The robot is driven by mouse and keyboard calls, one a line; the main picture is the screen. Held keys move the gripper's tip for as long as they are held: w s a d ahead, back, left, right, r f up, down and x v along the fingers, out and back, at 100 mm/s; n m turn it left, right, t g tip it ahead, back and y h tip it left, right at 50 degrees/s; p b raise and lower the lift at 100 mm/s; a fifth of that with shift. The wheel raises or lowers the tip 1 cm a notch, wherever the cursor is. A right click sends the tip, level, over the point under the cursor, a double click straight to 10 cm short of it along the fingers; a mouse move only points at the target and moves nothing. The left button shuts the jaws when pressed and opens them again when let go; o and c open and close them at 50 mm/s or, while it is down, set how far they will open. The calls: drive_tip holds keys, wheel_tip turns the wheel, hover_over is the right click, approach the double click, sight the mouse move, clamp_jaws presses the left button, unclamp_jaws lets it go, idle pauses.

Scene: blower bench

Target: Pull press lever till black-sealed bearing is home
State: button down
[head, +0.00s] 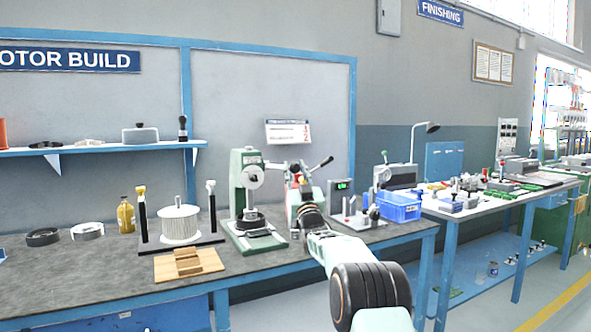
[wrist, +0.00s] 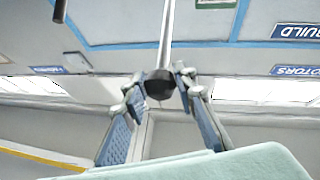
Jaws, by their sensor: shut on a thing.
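The green arbor press (head: 243,190) stands on the bench, with a pale round hub on its side. In the wrist view my gripper (wrist: 158,86) is shut on the dark ball knob (wrist: 159,84) of the press lever (wrist: 167,35), a pale metal rod running up from it. In the head view my gripper (head: 298,172) is just right of the press, and my arm partly covers that area. A dark round part sits low on the press base (head: 258,240). I cannot tell whether it is the black-sealed bearing or how far in that bearing sits.
Left of the press are a white wound coil (head: 179,225) between posts, a wooden block (head: 187,263) and a yellow bottle (head: 126,214). A blue bin (head: 400,207) and a small unit with a green display (head: 342,186) are on the right.

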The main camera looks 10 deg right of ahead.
drive_tip(key=shift+w+f, duration=0.2)
drive_tip(key=shift+f, duration=0.35)
drive_tip(key=c, duration=1.6)
unclamp_jaws()
drive_tip(key=shift+w, duration=0.15)
drive_tip(key=shift+o, duration=0.3)
drive_tip(key=shift+r, duration=0.2)
drive_tip(key=a+v, duration=0.1)
drive_tip(key=v, duration=1.1)
drive_tip(key=shift+s+d, duration=0.2)
drive_tip(key=shift+d, duration=0.3)
drive_tip(key=shift+a+r, duration=0.1)
drive_tip(key=shift+r, duration=0.05)
